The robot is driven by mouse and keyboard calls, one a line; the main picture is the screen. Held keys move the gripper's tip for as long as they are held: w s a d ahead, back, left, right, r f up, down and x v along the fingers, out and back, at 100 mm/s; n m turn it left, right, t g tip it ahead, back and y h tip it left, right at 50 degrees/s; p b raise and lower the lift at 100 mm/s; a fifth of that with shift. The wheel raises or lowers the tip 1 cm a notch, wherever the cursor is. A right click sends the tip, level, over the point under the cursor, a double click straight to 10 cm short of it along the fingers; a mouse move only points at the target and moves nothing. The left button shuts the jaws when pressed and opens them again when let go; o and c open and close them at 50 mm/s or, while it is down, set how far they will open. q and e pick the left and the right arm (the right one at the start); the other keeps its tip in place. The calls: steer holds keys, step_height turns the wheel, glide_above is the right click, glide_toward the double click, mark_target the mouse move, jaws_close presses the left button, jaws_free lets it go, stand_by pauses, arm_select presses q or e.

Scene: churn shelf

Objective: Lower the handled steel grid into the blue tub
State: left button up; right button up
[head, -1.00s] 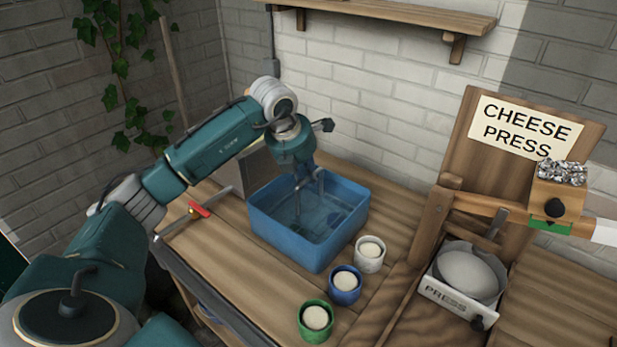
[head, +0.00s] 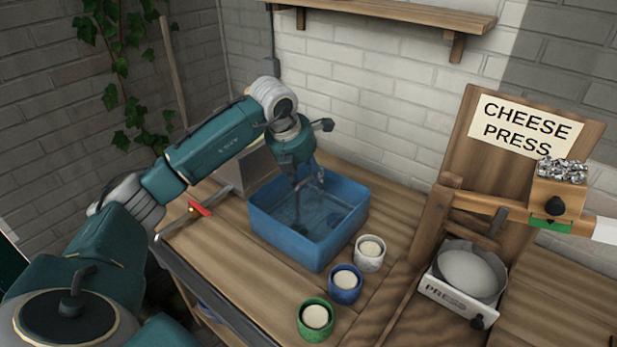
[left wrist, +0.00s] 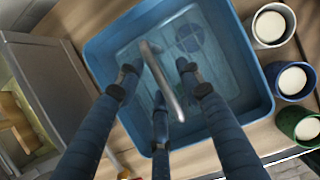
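The blue tub (head: 318,236) stands on the wooden bench and also fills the middle of the left wrist view (left wrist: 262,98). My left gripper (head: 306,184) points down inside the tub's opening. In the left wrist view its fingers (left wrist: 158,88) are spread apart. A curved steel handle (left wrist: 166,82) lies between them, with visible gaps to the two upper fingers. Faint lines show on the tub's floor, but I cannot clearly make out the steel grid below the handle. A round dark shape (left wrist: 189,37) also shows in the tub. My right gripper is out of view.
White (head: 369,252), blue (head: 345,284) and green (head: 315,320) cups with pale contents stand close to the tub's right and front. A red-handled clamp (head: 200,209) sits left. The cheese press (head: 458,302) stands right; a grey box (left wrist: 38,85) stands beside the tub.

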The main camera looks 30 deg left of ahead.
arm_select(q)
steer(key=shift+f, duration=0.15)
steer(key=v, duration=1.2)
